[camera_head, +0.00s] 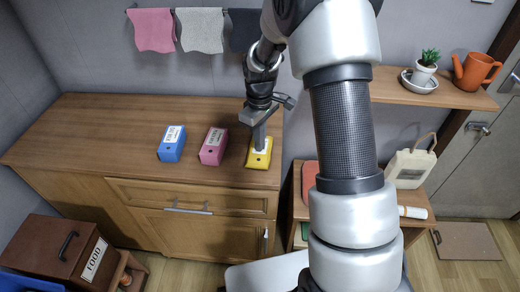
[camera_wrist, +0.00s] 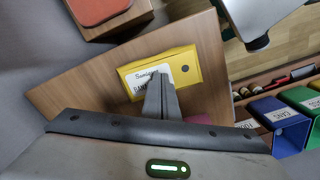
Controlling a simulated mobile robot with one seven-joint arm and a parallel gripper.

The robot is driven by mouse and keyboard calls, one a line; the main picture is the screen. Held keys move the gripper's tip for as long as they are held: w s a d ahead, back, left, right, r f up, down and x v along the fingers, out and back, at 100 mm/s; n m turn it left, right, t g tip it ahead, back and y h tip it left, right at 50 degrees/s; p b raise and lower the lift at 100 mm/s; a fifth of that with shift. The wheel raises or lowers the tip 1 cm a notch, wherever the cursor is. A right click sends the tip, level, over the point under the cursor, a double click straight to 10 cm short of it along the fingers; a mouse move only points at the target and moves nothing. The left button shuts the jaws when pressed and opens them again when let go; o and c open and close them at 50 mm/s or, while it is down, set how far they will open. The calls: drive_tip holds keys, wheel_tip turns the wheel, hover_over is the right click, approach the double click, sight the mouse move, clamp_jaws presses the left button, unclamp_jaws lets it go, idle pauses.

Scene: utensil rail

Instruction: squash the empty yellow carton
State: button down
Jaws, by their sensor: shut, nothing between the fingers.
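The yellow carton (camera_head: 259,160) stands at the right end of the wooden counter, with a white label on its top. It also shows in the wrist view (camera_wrist: 187,63), where the label is partly hidden behind my fingers. My gripper (camera_head: 259,147) points down over the carton's top with its fingers shut together and nothing between them. In the wrist view the fingertips (camera_wrist: 158,76) overlap the label. They look at or very near the top face; I cannot tell for certain whether they touch. The carton looks box-shaped.
A pink carton (camera_head: 213,146) and a blue carton (camera_head: 171,144) stand left of the yellow one on the counter (camera_head: 100,130). Cloths (camera_head: 201,30) hang on the rail behind. The wrist view shows a blue bin (camera_wrist: 282,128) and a green bin (camera_wrist: 303,98) beyond the counter edge.

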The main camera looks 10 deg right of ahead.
drive_tip(key=shift+s, duration=0.1)
drive_tip(key=shift+r+p, duration=1.25)
drive_tip(key=shift+r, duration=0.4)
wheel_tip(320, 180, up, 5)
drive_tip(key=p, duration=0.3)
drive_tip(key=shift+p, duration=0.3)
drive_tip(key=s+r+m+t+p, duration=0.2)
drive_tip(key=s+r+p, duration=0.15)
drive_tip(key=r, duration=0.95)
drive_tip(key=s+r+m+t+p, duration=0.3)
drive_tip(key=s+r+m+p, duration=0.2)
drive_tip(key=s+r, duration=1.3)
drive_tip(key=s+m, duration=0.1)
drive_tip(key=s, duration=0.2)
drive_tip(key=shift+s+r+t, duration=0.25)
drive_tip(key=shift+t, duration=0.05)
